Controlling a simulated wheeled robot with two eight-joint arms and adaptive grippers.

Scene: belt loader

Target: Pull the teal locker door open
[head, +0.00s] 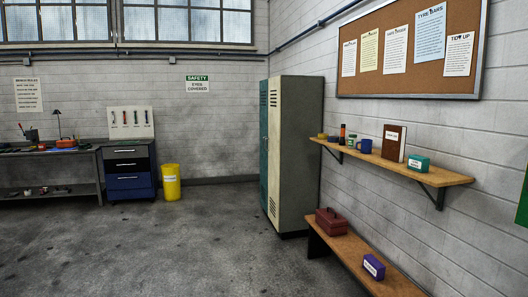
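A tall locker (301,150) stands against the right wall near the back corner, and I see mostly its beige-grey side. Its front faces left and shows at a steep angle. A narrow teal door (264,150) is on that front, with dark vent slots at top and bottom. A cream door (273,155) is beside it, nearer to me. The teal door looks shut, as far as the steep angle shows. I cannot make out its handle. Neither of my grippers is in the head view.
A wooden bench (345,247) with a maroon toolbox (331,221) and a purple box (374,267) runs along the right wall. A shelf (445,178) with small items juts out above it. A yellow bin (171,182) stands by the back wall. The floor (190,240) left of the locker is clear.

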